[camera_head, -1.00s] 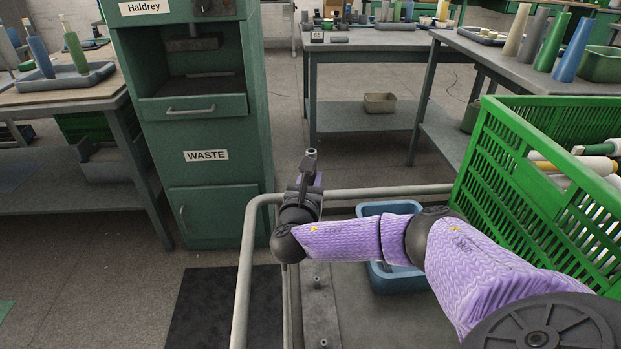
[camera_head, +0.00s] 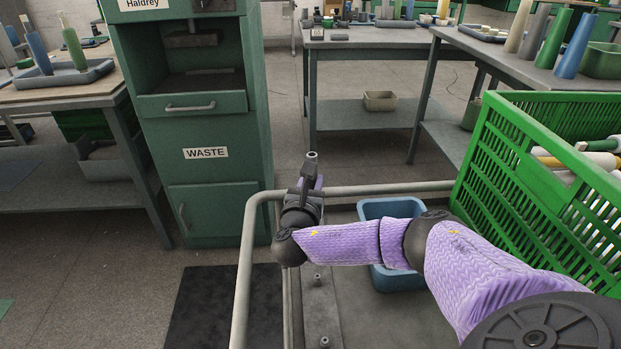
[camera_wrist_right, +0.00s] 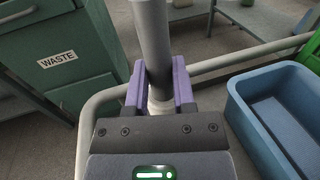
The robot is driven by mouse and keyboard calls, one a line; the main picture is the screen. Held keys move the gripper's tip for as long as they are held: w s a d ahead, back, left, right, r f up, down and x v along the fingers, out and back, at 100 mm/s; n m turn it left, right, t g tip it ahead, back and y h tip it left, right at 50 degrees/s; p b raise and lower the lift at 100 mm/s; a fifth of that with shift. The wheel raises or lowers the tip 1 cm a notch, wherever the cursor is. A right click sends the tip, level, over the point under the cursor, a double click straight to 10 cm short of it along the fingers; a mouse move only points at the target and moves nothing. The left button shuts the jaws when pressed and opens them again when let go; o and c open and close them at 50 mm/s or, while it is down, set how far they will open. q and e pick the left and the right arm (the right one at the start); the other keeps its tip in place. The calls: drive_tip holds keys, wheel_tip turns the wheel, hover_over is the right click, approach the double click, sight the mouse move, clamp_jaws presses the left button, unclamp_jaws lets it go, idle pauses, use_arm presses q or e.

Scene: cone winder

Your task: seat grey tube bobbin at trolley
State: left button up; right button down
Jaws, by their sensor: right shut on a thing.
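My right gripper (camera_head: 311,188) is at the far end of the trolley, near its rail (camera_head: 370,191). In the right wrist view the purple fingers are shut on the grey tube bobbin (camera_wrist_right: 152,40), which stands between them. In the head view only the bobbin's top (camera_head: 312,158) shows above the gripper, roughly upright. Its lower end is hidden by the gripper and wrist. A metal strip with short pegs (camera_head: 317,280) runs along the trolley deck below my arm. I cannot tell whether the bobbin touches a peg. My left gripper is out of view.
A blue bin (camera_head: 386,209) stands on the trolley, partly behind my right arm. A green crate (camera_head: 520,185) with several bobbins is at the right. A green cabinet marked WASTE (camera_head: 215,215) stands beyond the trolley, and worktables stand behind.

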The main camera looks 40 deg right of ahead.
drive_tip(key=shift+f+b, duration=0.3)
drive_tip(key=shift+f, duration=0.8)
drive_tip(key=shift+f+b, duration=0.25)
drive_tip(key=shift+b, duration=0.15)
drive_tip(key=shift+f, duration=0.3)
drive_tip(key=shift+c, duration=1.8)
unclamp_jaws()
